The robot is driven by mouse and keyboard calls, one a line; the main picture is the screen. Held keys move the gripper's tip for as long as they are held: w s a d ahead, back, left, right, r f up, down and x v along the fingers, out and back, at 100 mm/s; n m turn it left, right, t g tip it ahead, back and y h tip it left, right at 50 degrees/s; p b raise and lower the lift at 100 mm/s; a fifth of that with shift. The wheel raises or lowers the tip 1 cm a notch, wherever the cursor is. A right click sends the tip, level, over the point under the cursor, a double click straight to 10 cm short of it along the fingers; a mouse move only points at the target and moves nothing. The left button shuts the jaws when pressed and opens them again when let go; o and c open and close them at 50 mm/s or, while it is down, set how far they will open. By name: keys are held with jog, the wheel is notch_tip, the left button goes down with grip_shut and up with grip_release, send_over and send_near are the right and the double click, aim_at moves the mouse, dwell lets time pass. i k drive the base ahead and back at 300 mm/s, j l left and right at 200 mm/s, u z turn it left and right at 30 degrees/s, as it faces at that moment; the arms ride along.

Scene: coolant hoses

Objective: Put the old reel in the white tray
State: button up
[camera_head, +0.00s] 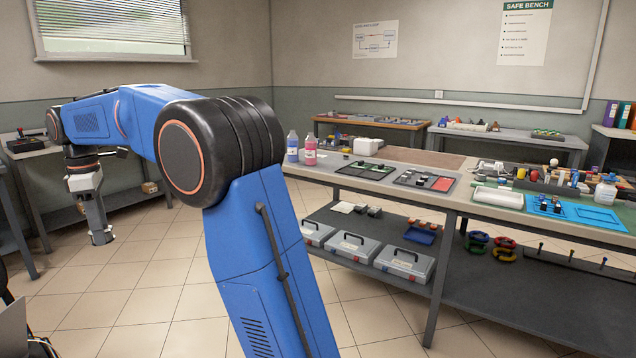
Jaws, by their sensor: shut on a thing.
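My gripper (101,236) hangs pointing down at the far left, over the open floor and well away from the long bench. It is small and seen from outside. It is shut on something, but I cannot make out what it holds. A white tray (497,197) lies on the right part of the long bench top, beside a blue tray. I cannot pick out the old reel for certain. Coloured ring-shaped coils (505,251) lie on the bench's lower shelf.
The long bench (455,206) holds bottles (310,151), dark mats with small parts, and a blue tray (596,217). Grey cases (403,263) stand on its lower shelf. A side table (28,151) stands at the left. Tiled floor (150,290) is clear between.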

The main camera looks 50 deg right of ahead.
aim_at(498, 197)
jog(key=z, duration=1.6)
jog(key=i+z, duration=0.15)
jog(key=z, duration=0.25)
jog(key=i+z, duration=0.15)
jog(key=z, duration=0.3)
jog(key=i+z, duration=0.15)
jog(key=z, duration=0.25)
